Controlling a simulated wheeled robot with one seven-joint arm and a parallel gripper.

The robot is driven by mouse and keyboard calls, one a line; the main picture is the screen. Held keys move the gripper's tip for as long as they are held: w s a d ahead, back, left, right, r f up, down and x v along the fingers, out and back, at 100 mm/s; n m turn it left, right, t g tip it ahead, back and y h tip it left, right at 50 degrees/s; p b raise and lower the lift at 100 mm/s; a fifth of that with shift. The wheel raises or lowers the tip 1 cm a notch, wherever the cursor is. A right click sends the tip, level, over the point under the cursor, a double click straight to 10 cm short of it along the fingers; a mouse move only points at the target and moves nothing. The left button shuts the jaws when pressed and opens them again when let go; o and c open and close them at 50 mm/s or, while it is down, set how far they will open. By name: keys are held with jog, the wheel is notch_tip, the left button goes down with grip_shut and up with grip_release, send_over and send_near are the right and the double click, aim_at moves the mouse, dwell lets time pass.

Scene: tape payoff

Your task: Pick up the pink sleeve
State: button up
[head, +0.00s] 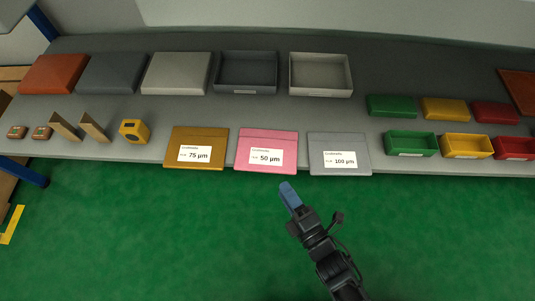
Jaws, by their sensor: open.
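The pink sleeve (267,148) lies at the front edge of the grey table, with a white label reading 50 µm. A brown-gold sleeve (184,160) labelled 75 µm is on its left. A grey sleeve (325,167) labelled 100 µm is on its right. My gripper (287,190) is in front of the table edge, over the green floor, just below and right of the pink sleeve in the picture. It is open and appears apart from the sleeve. Its blue tip shows, but the gap between the fingers is hard to see.
The grey table (230,113) carries closed boxes and two open trays (321,91) at the back. A yellow tape measure (134,131) stands left of the sleeves. Small green (411,155), yellow and red bins stand at right. The green floor (150,240) in front is mostly clear.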

jog(key=x, duration=0.2)
jog(key=b+x, duration=0.1)
jog(key=x, duration=0.2)
jog(key=shift+w+a+r, duration=0.2)
jog(key=shift+w+r, duration=0.1)
jog(key=shift+r, duration=0.05)
grip_shut()
